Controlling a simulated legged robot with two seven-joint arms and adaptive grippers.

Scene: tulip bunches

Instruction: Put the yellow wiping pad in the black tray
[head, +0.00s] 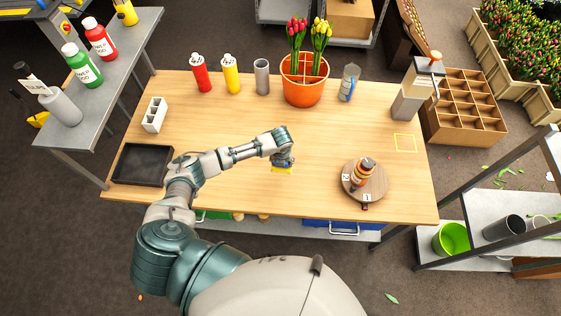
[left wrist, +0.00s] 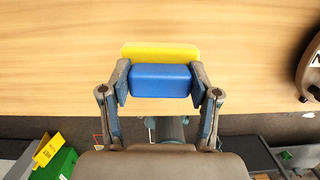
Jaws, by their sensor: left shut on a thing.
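My left gripper (head: 284,163) is above the front middle of the wooden table, pointing down. It is shut on the yellow wiping pad (head: 282,171), whose yellow part shows just under the fingers. In the left wrist view, the two fingers of the left gripper (left wrist: 160,82) grip the sides of a blue block, with the yellow pad (left wrist: 160,51) showing beyond it. I cannot tell whether the pad touches the table. The black tray (head: 142,165) lies empty at the table's front left corner, left of my arm. My right gripper is not in view.
A white holder (head: 154,115) stands behind the tray. Bottles and an orange tulip pot (head: 303,92) line the back. The table (head: 225,180) is bare between gripper and tray, under my arm.

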